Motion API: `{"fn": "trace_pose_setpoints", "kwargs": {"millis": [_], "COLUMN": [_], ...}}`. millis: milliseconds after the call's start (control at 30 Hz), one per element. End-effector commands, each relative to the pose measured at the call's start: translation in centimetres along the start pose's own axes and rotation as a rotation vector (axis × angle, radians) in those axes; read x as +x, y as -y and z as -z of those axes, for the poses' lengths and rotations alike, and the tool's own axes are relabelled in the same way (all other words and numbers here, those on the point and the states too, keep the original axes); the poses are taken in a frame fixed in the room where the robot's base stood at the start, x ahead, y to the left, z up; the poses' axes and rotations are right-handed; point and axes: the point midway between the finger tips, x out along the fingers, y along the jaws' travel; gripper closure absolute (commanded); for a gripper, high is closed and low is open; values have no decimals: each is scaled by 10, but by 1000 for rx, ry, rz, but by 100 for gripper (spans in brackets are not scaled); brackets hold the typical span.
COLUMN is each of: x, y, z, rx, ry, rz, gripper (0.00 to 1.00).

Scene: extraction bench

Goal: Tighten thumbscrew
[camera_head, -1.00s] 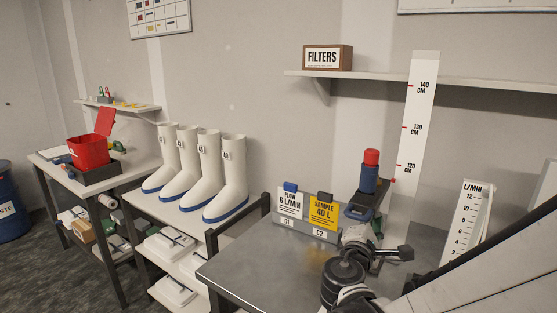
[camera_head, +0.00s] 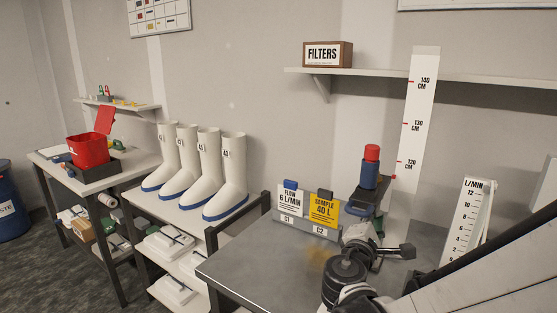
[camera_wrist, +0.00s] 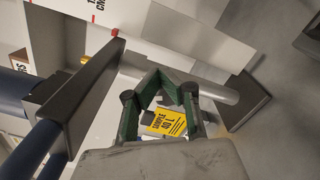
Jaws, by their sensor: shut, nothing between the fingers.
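My gripper (camera_wrist: 160,76) shows in the wrist view with its green-edged fingers drawn together and nothing held. In the head view my wrist (camera_head: 358,240) is over the bench beside the stand and hides much of the gripper. The stand carries a blue cylinder with a red top (camera_head: 370,165) on a dark bracket (camera_head: 366,198). In the wrist view a dark plate (camera_wrist: 88,95) is left of the fingers and another dark plate (camera_wrist: 243,102) is right of them. A small brass-coloured part (camera_wrist: 85,60) shows beyond the left plate. I cannot tell which part is the thumbscrew.
The grey bench (camera_head: 250,265) has free room at its front left. A FLOW card (camera_head: 289,203) and a yellow SAMPLE card (camera_head: 323,209) stand at its back. A CM scale (camera_head: 418,120) rises behind, and an L/MIN gauge (camera_head: 466,220) stands right. White boots (camera_head: 226,178) are left.

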Motion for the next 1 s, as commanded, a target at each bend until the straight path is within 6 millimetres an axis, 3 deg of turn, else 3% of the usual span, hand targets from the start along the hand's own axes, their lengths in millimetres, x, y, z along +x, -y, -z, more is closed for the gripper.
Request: {"fn": "trace_pose_setpoints", "kwargs": {"millis": [1000], "x": [0], "y": [16], "z": [1], "rx": [0], "ry": [0], "rz": [0], "gripper": [100]}}
